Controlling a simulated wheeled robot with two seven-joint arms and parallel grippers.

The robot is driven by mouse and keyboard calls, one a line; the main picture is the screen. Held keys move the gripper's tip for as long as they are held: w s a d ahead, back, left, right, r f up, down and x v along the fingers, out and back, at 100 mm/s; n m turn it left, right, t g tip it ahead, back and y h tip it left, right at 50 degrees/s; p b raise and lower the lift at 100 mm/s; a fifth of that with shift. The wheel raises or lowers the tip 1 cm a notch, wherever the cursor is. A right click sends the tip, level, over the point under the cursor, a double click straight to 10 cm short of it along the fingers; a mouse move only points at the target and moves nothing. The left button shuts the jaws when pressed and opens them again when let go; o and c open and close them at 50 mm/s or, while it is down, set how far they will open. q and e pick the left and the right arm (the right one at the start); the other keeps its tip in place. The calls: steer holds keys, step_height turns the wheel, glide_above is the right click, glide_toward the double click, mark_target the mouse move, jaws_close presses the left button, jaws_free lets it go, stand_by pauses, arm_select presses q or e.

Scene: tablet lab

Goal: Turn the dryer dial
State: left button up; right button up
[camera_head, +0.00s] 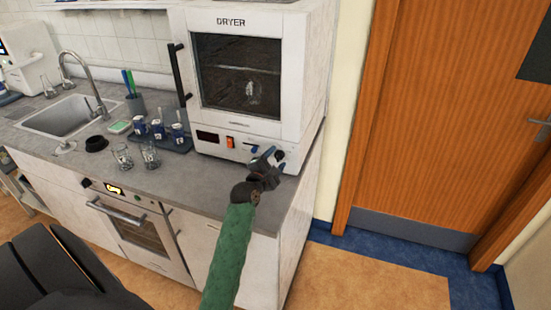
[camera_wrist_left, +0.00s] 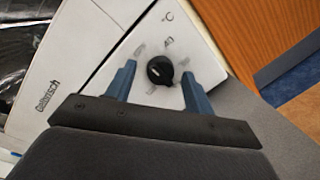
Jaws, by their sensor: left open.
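The white dryer (camera_head: 313,75) stands on the right end of the counter, its dark glass door closed. Its black dial (camera_wrist_left: 160,70) sits on the white lower panel, under a °C mark; in the head view the dial (camera_head: 279,156) is small and close to my gripper. My left gripper (camera_head: 268,158) is in front of the panel's right side. In the left wrist view my left gripper (camera_wrist_left: 159,86) is open, with one blue finger on each side of the dial. I see gaps between the fingers and the dial. My right gripper is not in view.
An orange-red switch (camera_head: 230,142) and a dark display are left on the same panel. Glass beakers (camera_head: 150,155) and a dark tray (camera_head: 160,143) of small jars stand on the counter to the left. A wooden door (camera_head: 440,120) is at right.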

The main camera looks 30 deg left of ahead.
arm_select(q)
steer(key=shift+w+f, duration=0.15)
steer(key=shift+w, duration=0.05)
steer(key=c, duration=1)
steer(key=shift+o, duration=0.2)
